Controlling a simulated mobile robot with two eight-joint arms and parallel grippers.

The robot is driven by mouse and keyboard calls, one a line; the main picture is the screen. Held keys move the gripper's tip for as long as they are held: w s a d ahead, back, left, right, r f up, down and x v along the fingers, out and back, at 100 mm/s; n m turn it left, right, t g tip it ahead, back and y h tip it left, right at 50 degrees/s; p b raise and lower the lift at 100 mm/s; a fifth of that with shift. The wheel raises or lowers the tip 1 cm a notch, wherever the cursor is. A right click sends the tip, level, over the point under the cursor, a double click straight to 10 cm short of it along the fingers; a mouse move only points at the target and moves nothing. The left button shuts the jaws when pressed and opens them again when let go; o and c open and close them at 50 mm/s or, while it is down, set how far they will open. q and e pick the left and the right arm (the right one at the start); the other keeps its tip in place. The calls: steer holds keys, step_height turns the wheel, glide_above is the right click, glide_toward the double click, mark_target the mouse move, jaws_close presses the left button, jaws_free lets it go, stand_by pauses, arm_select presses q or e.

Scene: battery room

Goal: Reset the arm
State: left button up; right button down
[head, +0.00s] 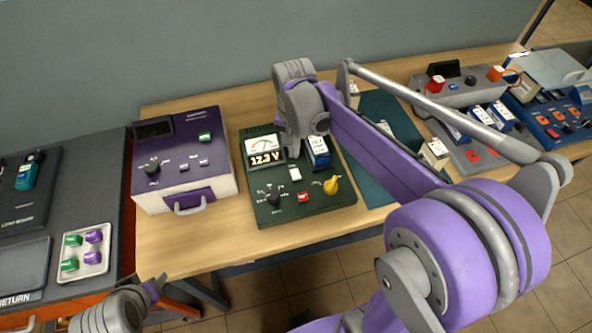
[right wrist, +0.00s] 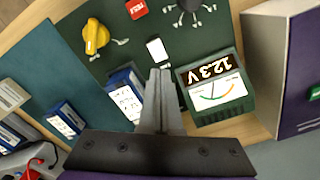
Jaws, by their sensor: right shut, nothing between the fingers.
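My right gripper (right wrist: 161,72) is shut and empty, its fingers together above the dark green tester panel (head: 262,206). In the head view its wrist hangs over the panel's back part, beside the meter reading 12.3 V (head: 265,150). A blue and white battery (head: 318,152) stands on the panel right beside the gripper; it also shows in the right wrist view (right wrist: 126,96). A white switch (right wrist: 157,50) lies just beyond the fingertips in the right wrist view. Part of my left arm shows at the bottom left of the head view; its fingers cannot be made out.
A purple and white box (head: 184,165) with a handle stands left of the tester. A yellow knob (head: 331,185) and red switch (head: 303,197) sit on the tester. A tray (head: 97,267) of green and purple pieces is at left. More batteries and devices crowd the right.

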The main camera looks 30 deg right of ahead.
steer(key=shift+s+r, duration=0.1)
stand_by(0.5)
steer(key=s+a+f+n+t, duration=0.1)
steer(key=s+a+n+t, duration=0.2)
steer(key=s, duration=0.3)
steer(key=s+a+f+n+t, duration=0.2)
steer(key=s+a+n, duration=0.1)
steer(key=s+n, duration=0.2)
steer(key=shift+s+a+n+t, duration=0.3)
steer(key=shift+s+a+t, duration=0.1)
steer(key=shift+s, duration=0.85)
steer(key=shift+d, duration=0.1)
